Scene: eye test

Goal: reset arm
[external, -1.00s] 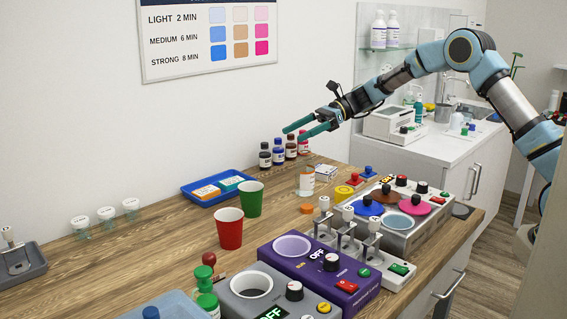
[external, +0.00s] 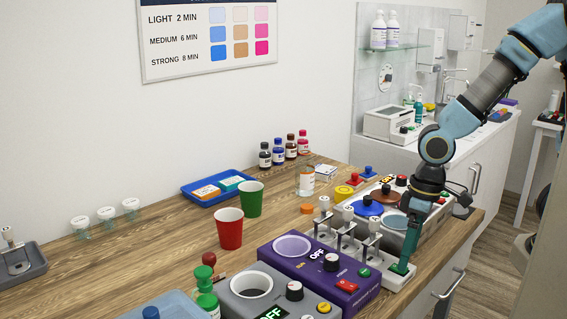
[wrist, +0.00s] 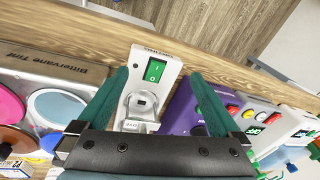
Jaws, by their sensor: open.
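My gripper (external: 403,266) is low at the front of the wooden counter, pointing down at the front end of a white device (external: 393,281) that carries a green switch. In the wrist view its two green fingers are spread apart, with nothing held between them. The green switch (wrist: 155,70) on the white device (wrist: 137,60) shows between and beyond the fingertips. I cannot tell whether a finger touches the switch.
A purple device (external: 330,284) stands to the left, a grey-white device with coloured discs (external: 425,232) to the right. White-topped presses (external: 347,228) stand behind my gripper. Red (external: 229,230) and green (external: 251,200) cups stand farther left. The air above the counter is clear.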

